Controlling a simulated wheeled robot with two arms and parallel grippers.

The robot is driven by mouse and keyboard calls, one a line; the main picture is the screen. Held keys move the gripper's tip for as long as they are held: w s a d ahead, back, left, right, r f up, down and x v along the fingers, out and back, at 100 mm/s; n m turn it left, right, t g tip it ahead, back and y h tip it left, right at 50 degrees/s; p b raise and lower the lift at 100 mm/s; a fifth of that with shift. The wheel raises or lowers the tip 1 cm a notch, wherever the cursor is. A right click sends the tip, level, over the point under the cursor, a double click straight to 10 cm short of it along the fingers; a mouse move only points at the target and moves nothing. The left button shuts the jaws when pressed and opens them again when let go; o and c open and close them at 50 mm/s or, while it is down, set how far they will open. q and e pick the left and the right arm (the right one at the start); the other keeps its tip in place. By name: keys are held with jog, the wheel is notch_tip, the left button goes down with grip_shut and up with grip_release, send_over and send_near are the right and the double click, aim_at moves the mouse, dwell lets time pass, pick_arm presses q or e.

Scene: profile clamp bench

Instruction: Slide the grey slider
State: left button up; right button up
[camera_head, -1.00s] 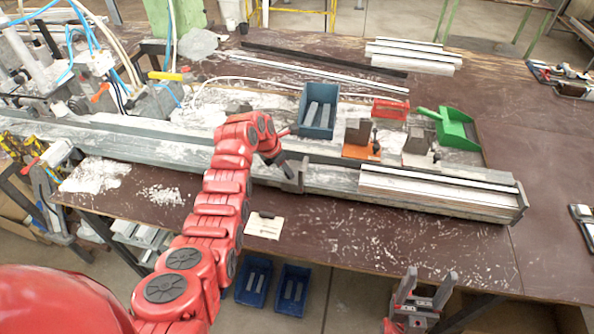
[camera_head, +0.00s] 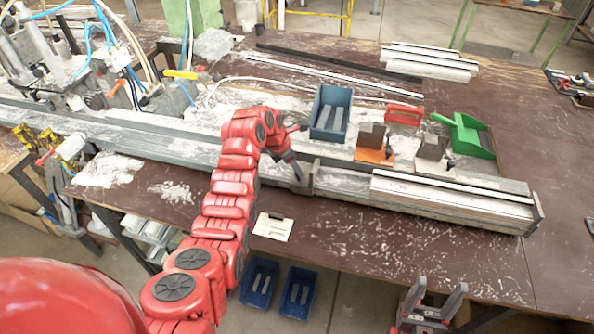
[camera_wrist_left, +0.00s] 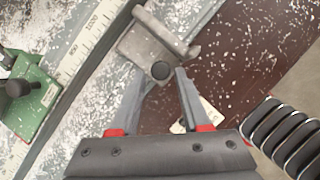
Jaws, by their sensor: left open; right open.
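The grey slider (camera_head: 306,178) is a small upright block on the long rail, left of the pale profiles. My left gripper (camera_head: 291,171) is at the slider's left side in the head view. In the wrist view the open left gripper (camera_wrist_left: 158,82) has its fingertips at the near end of the slider, one to each side; I cannot tell whether they touch it. My right gripper (camera_head: 436,292) is open and empty, low in front of the bench.
Pale profiles (camera_head: 450,200) lie along the rail to the right. An orange-based clamp (camera_head: 374,153), a blue bin (camera_head: 331,112) and a green dustpan (camera_head: 470,138) stand behind. A white card (camera_head: 273,227) lies at the front edge. The front right tabletop is clear.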

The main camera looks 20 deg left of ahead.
pick_arm(q)
jog(key=p+v, duration=1)
jog(key=v, duration=0.5)
